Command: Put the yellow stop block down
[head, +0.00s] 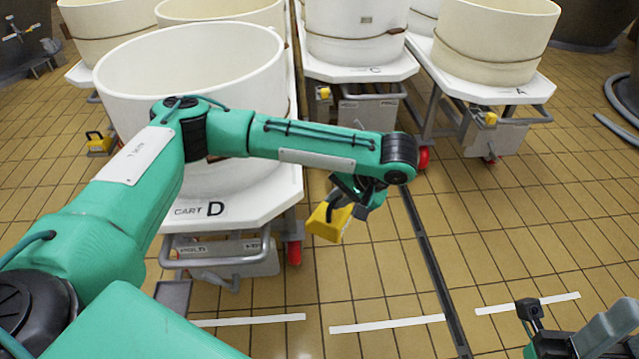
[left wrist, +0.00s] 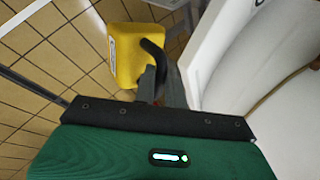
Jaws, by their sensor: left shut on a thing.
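The yellow stop block (head: 328,222) has a dark handle and hangs tilted over the tiled floor, right of the front corner of cart D (head: 285,205). My left gripper (head: 341,203) is shut on its handle. In the left wrist view the yellow stop block (left wrist: 126,55) shows beyond the gripper, with its dark curved handle at the fingers. The fingertips are partly hidden. Part of my right arm shows at the bottom right of the head view; I cannot make out its jaws.
Carts C (head: 365,73) and A (head: 505,95) stand behind, carrying cream vats. Another yellow block (head: 97,143) is on the floor at left. White floor strips (head: 388,324) and a dark floor channel (head: 425,245) lie in front. Floor at the right is clear.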

